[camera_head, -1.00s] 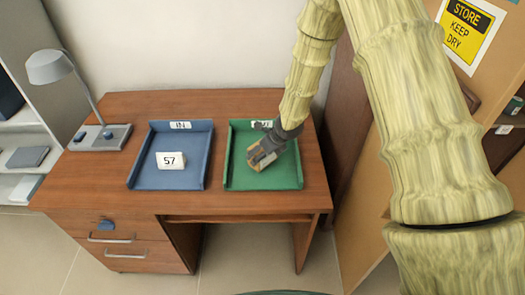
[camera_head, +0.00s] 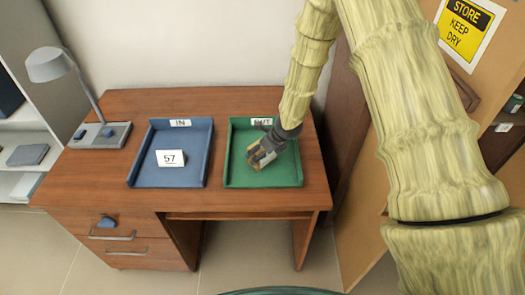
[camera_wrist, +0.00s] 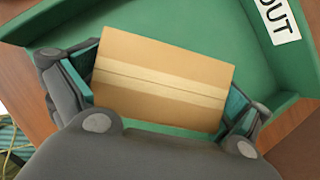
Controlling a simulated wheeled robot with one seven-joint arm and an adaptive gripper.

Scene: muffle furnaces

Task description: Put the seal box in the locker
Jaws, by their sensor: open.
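A tan cardboard box (camera_wrist: 160,78) with a paler tape band, which looks like the seal box, lies in the green OUT tray (camera_wrist: 215,25). In the wrist view it sits between the fingers of my gripper (camera_wrist: 158,98), one finger at each end. The fingers are open; contact with the box ends is hard to tell. In the head view my gripper (camera_head: 262,155) points down into the green tray and mostly hides the box. At the right, a tan panel (camera_head: 440,95) bears a yellow STORE KEEP DRY sign (camera_head: 467,27); whether it belongs to the locker is unclear.
A blue IN tray (camera_head: 145,170) with a white card 57 (camera_head: 170,158) stands left of the green tray on the wooden desk (camera_head: 240,100). A desk lamp (camera_head: 50,65) stands at the desk's left end. Shelves (camera_head: 20,120) are at the far left.

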